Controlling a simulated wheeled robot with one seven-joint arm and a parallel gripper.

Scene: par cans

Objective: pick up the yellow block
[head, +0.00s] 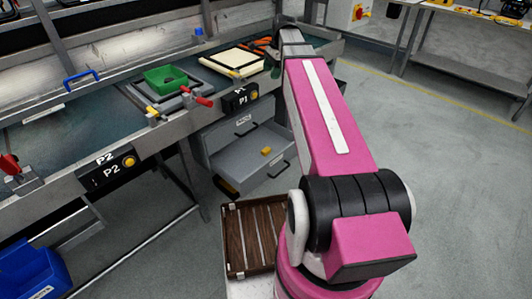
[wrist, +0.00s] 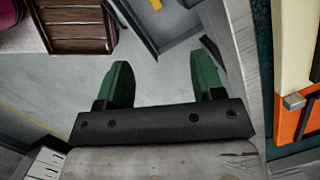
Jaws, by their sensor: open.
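A small yellow block (head: 266,150) lies in the open grey drawer (head: 246,160) under the workbench in the head view. Part of the drawer unit (wrist: 185,22) is at the top of that view, past the fingertips.
A brown slatted crate (head: 252,235) stands beside my base, below the drawer. The workbench (head: 60,135) holds a green bin (head: 166,79) and clamps. A blue bin (head: 32,272) is at the lower left. The floor at right is clear.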

